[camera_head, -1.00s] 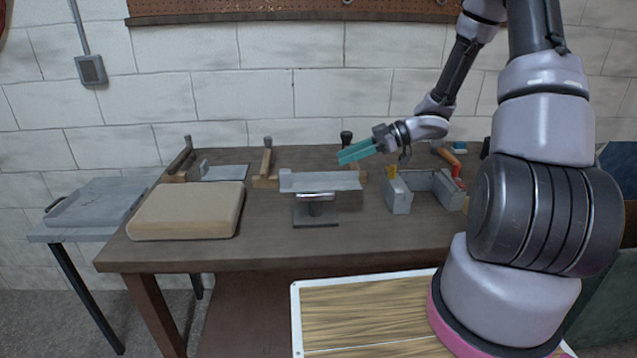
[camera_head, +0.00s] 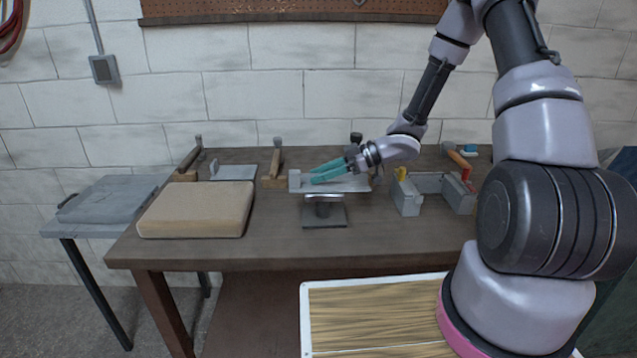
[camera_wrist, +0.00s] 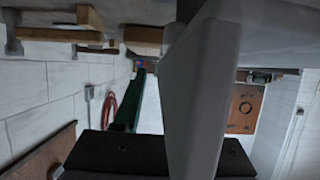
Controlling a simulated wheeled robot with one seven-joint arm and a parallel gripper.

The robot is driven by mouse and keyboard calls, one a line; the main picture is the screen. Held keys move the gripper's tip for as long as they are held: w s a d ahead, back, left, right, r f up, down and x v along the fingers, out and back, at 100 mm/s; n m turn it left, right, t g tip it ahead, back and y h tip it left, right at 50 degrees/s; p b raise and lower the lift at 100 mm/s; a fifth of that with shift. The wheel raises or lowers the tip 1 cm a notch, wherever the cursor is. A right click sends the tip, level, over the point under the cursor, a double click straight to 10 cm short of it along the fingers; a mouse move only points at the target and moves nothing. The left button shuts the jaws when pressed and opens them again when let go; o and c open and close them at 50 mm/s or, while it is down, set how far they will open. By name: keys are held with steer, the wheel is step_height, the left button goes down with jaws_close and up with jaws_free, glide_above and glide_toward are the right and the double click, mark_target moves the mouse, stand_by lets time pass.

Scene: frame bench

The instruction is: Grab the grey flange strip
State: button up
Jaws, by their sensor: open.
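In the head view, a long light grey strip with an upright end at its left, the grey flange strip (camera_head: 297,181), lies level on a small metal stand (camera_head: 324,217) at the middle of the bench. My gripper (camera_head: 319,173) has teal fingers pointing left. It is open and overlaps the strip's upper part in this view. I cannot tell whether the fingers touch the strip or stand around it. In the wrist view, a large pale grey piece crosses the middle close to the camera; I cannot tell surely what it is. The fingertips are not clear there.
A tan padded block (camera_head: 195,209) lies left on the bench (camera_head: 270,245). A grey U-shaped bracket (camera_head: 407,197) with yellow and red clamps stands right. Wooden-handled tools (camera_head: 275,165) line the back. A grey case (camera_head: 105,199) sits on a side table. Bare benchtop lies in front of the stand.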

jaws_close()
stand_by(1.4)
